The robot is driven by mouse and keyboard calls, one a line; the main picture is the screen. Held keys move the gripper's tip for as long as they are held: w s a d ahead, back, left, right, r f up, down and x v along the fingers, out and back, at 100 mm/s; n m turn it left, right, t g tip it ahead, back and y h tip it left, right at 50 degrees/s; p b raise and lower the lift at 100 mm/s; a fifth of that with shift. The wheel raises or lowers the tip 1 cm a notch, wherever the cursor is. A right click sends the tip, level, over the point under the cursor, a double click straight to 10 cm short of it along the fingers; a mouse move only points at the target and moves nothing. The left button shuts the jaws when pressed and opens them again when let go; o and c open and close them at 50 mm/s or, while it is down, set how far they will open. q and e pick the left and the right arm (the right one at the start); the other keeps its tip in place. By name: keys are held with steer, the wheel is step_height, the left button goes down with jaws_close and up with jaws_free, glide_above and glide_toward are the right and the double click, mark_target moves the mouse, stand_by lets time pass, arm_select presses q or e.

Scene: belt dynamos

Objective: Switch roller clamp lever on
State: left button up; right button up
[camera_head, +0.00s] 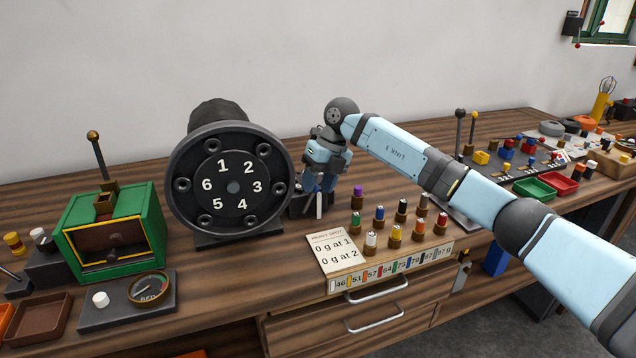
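My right arm comes in from the right, and its light blue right gripper (319,188) points down just right of the numbered black wheel (233,187). Below the gripper is a small dark block (298,205) with a thin pale upright piece (319,206) that may be the roller clamp lever. The gripper covers much of this spot. I cannot tell whether the fingers touch the piece or how far apart they are. My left gripper is not in view.
A green box (112,232) with a ball-topped lever (97,152) stands left of the wheel. A gauge panel (128,302) lies in front of it. Right of the paper card (332,250) stand several coloured-top pegs (395,236). More trays and parts fill the bench's right end.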

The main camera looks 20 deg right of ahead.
steer(key=shift+r, duration=0.1)
arm_select(q)
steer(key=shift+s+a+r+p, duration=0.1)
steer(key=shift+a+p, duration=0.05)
steer(key=shift+p, duration=0.5)
arm_select(e)
steer(key=v, duration=1.3)
steer(key=shift+r, duration=0.3)
steer(key=shift+d, duration=0.15)
